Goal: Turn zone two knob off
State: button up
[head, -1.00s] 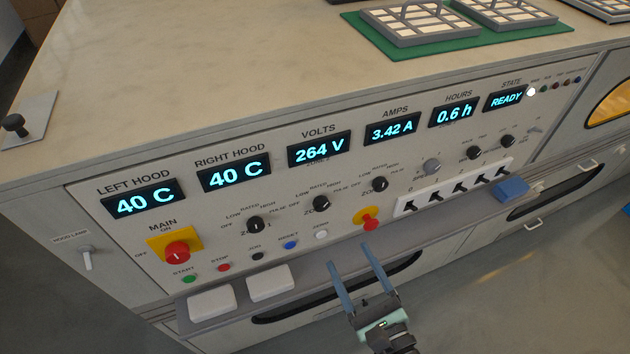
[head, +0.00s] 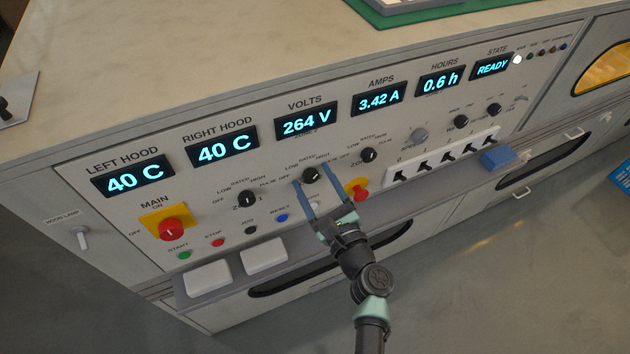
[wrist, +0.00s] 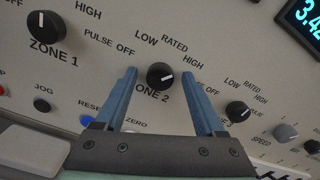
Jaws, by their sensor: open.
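The zone two knob (head: 311,175) is a round black knob with a white pointer line, on the sloped panel (head: 200,190). In the wrist view the zone two knob (wrist: 160,76) shows between the two fingers, above the partly covered ZONE 2 label. Its pointer line slants to the upper right, toward the RATED and HIGH side rather than OFF. My gripper (head: 312,188) is open, with its blue fingers on either side of the knob. In the wrist view my gripper (wrist: 160,74) shows no finger contact with the knob; the depth gap is hard to tell.
The zone 1 knob (head: 247,198) is to the left and another black knob (head: 368,155) to the right. Below are the blue reset button (head: 282,218) and a red stop button on yellow (head: 357,188). A ledge (head: 290,243) runs under the panel.

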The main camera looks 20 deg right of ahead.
jog(key=shift+c, duration=0.2)
grip_shut()
